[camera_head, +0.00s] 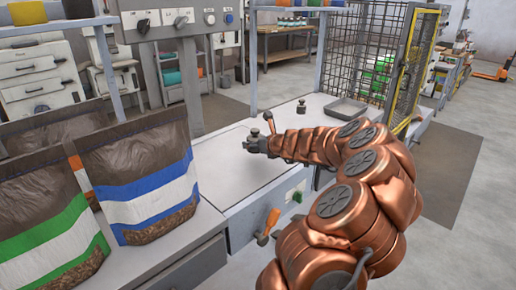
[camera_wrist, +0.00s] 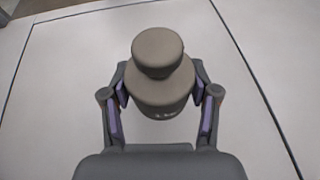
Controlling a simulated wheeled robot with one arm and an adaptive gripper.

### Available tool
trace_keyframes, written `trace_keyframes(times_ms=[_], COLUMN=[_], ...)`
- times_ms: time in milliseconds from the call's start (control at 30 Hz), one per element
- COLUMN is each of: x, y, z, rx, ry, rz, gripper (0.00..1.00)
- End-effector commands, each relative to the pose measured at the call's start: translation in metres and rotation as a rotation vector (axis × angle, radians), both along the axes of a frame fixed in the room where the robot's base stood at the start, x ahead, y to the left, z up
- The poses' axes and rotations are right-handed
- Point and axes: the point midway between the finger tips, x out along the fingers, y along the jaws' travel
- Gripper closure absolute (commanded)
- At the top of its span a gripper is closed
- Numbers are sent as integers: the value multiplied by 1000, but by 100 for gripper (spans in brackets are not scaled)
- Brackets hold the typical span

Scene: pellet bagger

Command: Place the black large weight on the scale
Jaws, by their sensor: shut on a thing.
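My gripper (camera_head: 257,145) is shut on a dark weight with a round knob on top. In the wrist view the weight (camera_wrist: 160,58) looks grey-brown and upright between the purple-padded fingers (camera_wrist: 161,92). In the head view the held weight (camera_head: 254,134) shows at the tip of my arm. It is over a pale flat plate with a dark outline (camera_head: 222,160), which looks like the scale's top; its surface (camera_wrist: 70,75) also shows in the wrist view. I cannot tell whether the weight touches the plate. A second, smaller-looking dark weight (camera_head: 301,107) stands farther back.
A grey tray (camera_head: 346,109) lies at the back right of the bench. Filled pellet bags (camera_head: 140,180) stand close on the left. An orange-handled tool (camera_head: 268,226) is at the bench's front edge. A wire cage (camera_head: 385,65) stands behind the bench. A button panel (camera_head: 180,18) is above.

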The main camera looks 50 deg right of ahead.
Motion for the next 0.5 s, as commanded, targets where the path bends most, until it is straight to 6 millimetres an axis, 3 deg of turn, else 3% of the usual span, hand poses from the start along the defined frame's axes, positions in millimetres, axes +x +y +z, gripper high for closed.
trace_keyframes(times_ms=[400,500], x=[17,17], y=[-8,-8], z=[0,-16], rx=[0,3], ry=[-3,-4], rz=[3,3], gripper=[100,100])
